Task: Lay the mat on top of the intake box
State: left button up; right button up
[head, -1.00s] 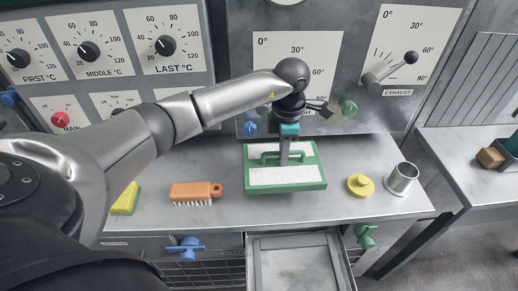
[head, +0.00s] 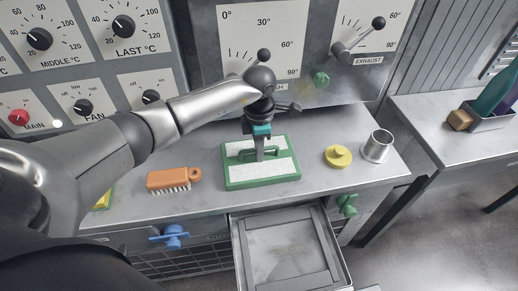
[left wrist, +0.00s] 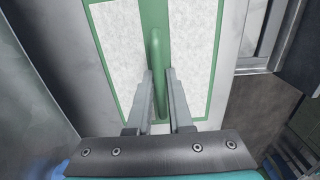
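The mat (head: 262,174), a flat green-framed piece with two white speckled panels and a raised green handle, sits on the grey bench in the head view. My left gripper (head: 259,157) reaches down onto its middle. In the left wrist view the two fingers (left wrist: 160,85) lie close on either side of the handle (left wrist: 156,50) and appear shut on it. The mat (left wrist: 193,45) fills the space beyond the fingers there. I cannot tell whether its underside is clear of the bench. No part is plainly identifiable as the intake box. My right gripper is not in view.
An orange brush (head: 172,179) lies left of the mat. A yellow lidded piece (head: 338,156) and a metal cup (head: 377,146) stand right of it. An open drawer (head: 285,247) juts out below the bench. A panel with dials (head: 123,26) stands behind.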

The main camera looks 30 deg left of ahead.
pick_arm(q)
jog(key=o, duration=0.3)
jog(key=shift+o, duration=0.2)
jog(key=shift+r, duration=0.15)
jog(key=shift+r, duration=0.3)
notch_tip(320, 180, up, 12)
jog(key=p, duration=0.1)
jog(key=shift+f+p, duration=0.2)
jog(key=shift+p, duration=0.2)
